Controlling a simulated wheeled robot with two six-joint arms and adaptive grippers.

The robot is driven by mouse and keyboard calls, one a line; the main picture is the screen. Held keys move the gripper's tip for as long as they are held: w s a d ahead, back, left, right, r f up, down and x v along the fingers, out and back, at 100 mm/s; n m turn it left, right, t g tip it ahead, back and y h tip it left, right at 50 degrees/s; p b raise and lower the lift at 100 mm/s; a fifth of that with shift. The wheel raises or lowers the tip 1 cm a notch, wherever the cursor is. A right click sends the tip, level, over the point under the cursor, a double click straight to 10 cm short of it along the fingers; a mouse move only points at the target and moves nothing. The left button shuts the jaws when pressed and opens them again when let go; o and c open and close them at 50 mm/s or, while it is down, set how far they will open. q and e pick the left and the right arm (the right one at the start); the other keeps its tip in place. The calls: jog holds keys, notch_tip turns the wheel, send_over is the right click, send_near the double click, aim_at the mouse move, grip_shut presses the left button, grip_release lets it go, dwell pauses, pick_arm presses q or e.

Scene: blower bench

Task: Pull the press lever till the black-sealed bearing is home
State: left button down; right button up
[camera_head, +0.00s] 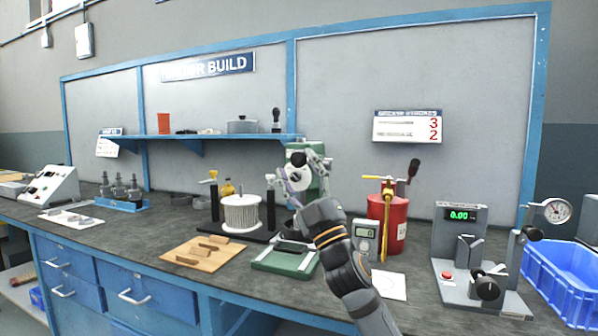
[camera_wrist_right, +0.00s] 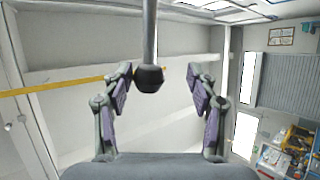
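The green press (camera_head: 309,163) stands on the bench near the middle, partly hidden by my right arm. Its lever ends in a black knob (camera_head: 298,158), level with my right gripper (camera_head: 296,174) in the head view. In the wrist view the grey lever rod (camera_wrist_right: 149,35) comes down from the top to the black knob (camera_wrist_right: 149,79). The knob shows between the two spread fingers of my right gripper (camera_wrist_right: 157,82), nearer the left finger. I see clear gaps, so the fingers are open. I cannot make out the black-sealed bearing. My left gripper is out of view.
A white-finned stator (camera_head: 241,213) on a black stand is left of the press. A green-edged tray (camera_head: 286,260) lies in front. A red canister (camera_head: 399,238) and a grey meter (camera_head: 365,235) stand close right of my arm. A blue bin (camera_head: 560,290) is far right.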

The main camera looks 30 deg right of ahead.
jog(key=v, duration=0.7)
jog(key=shift+s+f+y, duration=0.15)
jog(key=shift+f+y, duration=0.05)
jog(key=shift+y, duration=0.1)
dwell(0.3)
